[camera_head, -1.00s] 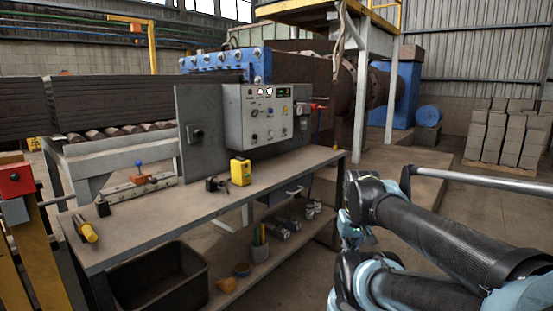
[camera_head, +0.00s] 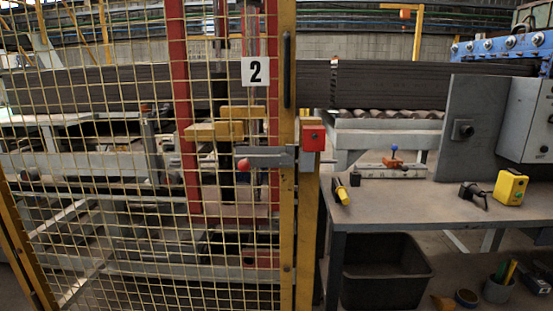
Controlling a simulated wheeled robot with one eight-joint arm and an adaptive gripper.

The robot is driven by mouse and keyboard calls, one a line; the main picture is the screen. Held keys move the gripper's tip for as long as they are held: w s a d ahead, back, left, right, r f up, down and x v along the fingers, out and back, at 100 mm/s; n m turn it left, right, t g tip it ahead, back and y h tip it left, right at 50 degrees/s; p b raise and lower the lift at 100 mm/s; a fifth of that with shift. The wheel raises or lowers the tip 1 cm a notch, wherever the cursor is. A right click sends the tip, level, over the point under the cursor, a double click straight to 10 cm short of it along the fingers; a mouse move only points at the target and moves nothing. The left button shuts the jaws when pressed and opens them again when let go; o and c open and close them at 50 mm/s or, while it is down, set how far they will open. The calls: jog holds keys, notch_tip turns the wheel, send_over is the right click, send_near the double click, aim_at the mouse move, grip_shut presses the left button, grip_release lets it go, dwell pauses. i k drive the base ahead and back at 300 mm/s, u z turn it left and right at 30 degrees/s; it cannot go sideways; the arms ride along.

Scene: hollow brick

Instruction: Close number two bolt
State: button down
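The number two bolt (camera_head: 265,156) is a grey plate with a red ball knob (camera_head: 243,164) at its left end. It sits at the right edge of a yellow wire-mesh gate (camera_head: 286,215). A white sign with a black 2 (camera_head: 255,71) hangs on the mesh above it. To the right of the bolt, a yellow post (camera_head: 307,245) carries a red box (camera_head: 312,135) and a small grey bracket (camera_head: 306,159). I cannot tell whether the bolt reaches into the bracket. My gripper is not in view.
A workbench (camera_head: 420,205) stands right of the post, with a yellow device (camera_head: 510,187) and a yellow-handled tool (camera_head: 342,192) on it. A black bin (camera_head: 385,272) is below. Machinery and stacked dark bricks lie behind the mesh. A dark vertical handle (camera_head: 287,70) is on the gate frame.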

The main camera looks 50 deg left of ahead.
aim_at(244, 161)
jog(key=u, duration=2.35)
jog(key=k, duration=0.55)
jog(key=u, duration=0.4)
jog(key=i, duration=0.5)
jog(key=z, duration=0.05)
